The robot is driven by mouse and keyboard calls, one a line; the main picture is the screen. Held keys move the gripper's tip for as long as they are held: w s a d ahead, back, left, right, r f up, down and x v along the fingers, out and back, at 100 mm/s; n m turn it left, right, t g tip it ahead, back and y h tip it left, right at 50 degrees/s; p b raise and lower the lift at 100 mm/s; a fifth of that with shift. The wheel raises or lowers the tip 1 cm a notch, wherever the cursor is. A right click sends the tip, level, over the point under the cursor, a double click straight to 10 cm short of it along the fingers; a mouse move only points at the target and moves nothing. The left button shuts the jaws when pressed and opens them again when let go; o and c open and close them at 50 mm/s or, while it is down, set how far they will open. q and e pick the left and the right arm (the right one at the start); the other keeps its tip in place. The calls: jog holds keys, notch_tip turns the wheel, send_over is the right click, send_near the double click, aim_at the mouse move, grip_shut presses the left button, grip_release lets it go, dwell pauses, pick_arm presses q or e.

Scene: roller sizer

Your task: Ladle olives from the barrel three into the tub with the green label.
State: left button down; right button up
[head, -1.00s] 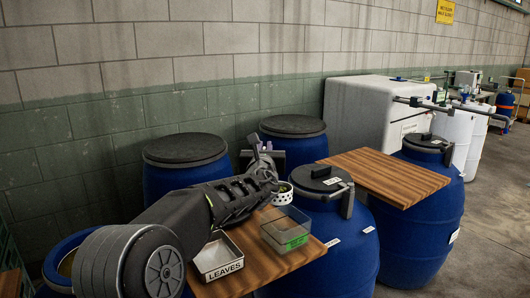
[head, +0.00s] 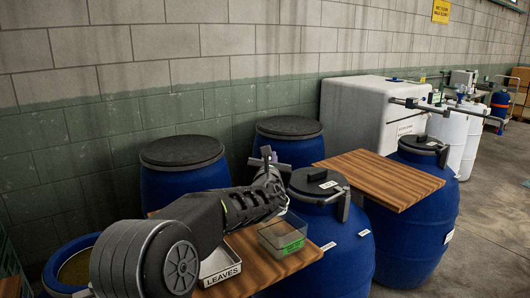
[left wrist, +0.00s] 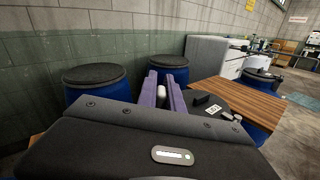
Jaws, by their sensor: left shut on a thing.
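The clear tub with the green label (head: 268,238) stands on a wooden board between the barrels. An open blue barrel (head: 52,266) at the lower left has olive-brown contents, partly hidden by my arm. I cannot tell which barrel is number three. My left gripper (head: 270,160) is above and behind the tub. In the left wrist view its purple fingers (left wrist: 163,92) are shut on a pale, narrow thing (left wrist: 162,90), likely the ladle's handle. The ladle's white cup is hidden in the head view now. My right gripper is not in view.
A white tray marked LEAVES (head: 219,270) sits left of the tub. A lidded blue barrel (head: 335,245) with a clamp stands right of it. Two more lidded barrels (head: 183,180) (head: 288,150) stand by the wall. Another wooden board (head: 380,178) lies at the right.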

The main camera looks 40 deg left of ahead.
pick_arm(q)
jog(key=w+d+f+m+p, duration=0.8)
jog(key=d+m+p, duration=0.3)
jog(key=m+p, duration=0.2)
jog(key=shift+f+m, duration=0.15)
jog(key=shift+m, duration=0.35)
dwell(1.8)
jog(key=shift+w, duration=0.1)
jog(key=shift+f, duration=0.1)
dwell(0.5)
